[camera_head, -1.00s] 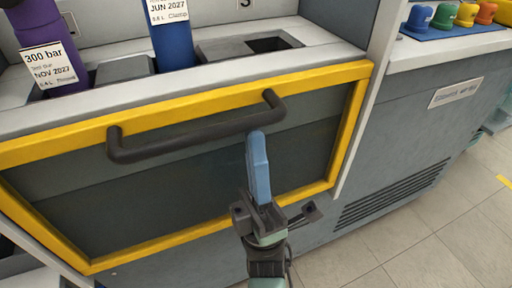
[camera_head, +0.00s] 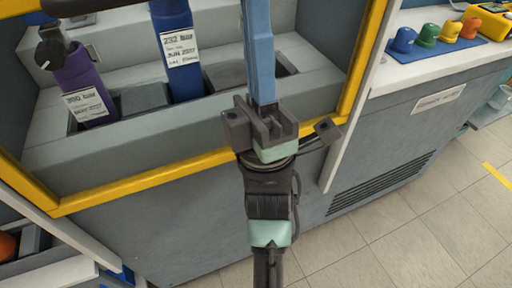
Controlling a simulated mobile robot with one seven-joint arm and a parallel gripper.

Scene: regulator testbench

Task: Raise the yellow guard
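The yellow guard (camera_head: 150,185) is a yellow frame with a see-through middle. It stands up in front of the cylinder bays, its lower bar crossing below them and its right bar (camera_head: 362,70) rising out of the picture. Its dark handle (camera_head: 75,5) shows only at the top left edge; the rest of it is cut off. My gripper (camera_head: 257,50) points up in front of the guard, its blue fingers running out of the top edge. The fingertips and any contact with the handle are out of view.
Behind the guard, a purple cylinder (camera_head: 84,85) and a blue cylinder (camera_head: 180,60) stand in bays. To the right, a counter (camera_head: 425,65) holds coloured caps on a blue mat (camera_head: 438,46). An orange object (camera_head: 6,245) is at the lower left. Open floor (camera_head: 400,240) lies lower right.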

